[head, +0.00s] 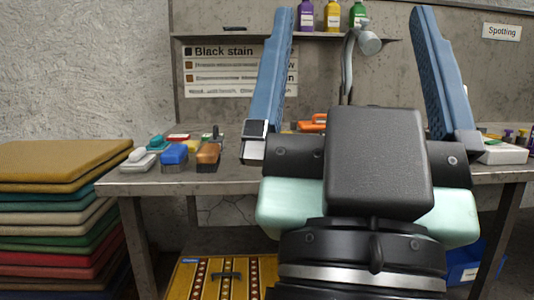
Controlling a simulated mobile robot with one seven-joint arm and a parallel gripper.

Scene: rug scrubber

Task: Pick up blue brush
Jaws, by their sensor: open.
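The blue brush (174,155) stands on the left part of the grey table, near its front edge, with its dark bristles down. Its blue top faces up. My gripper (354,15) is large in the foreground, right of the brush, with its two blue fingers spread wide and pointing up in the picture. The gripper is open, apart from the brush, and hides the middle of the table.
A brown brush (208,156) stands close to the right of the blue one. Stacked folded rugs (60,200) stand left of the table (130,187). A shelf (235,36) with bottles is above.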

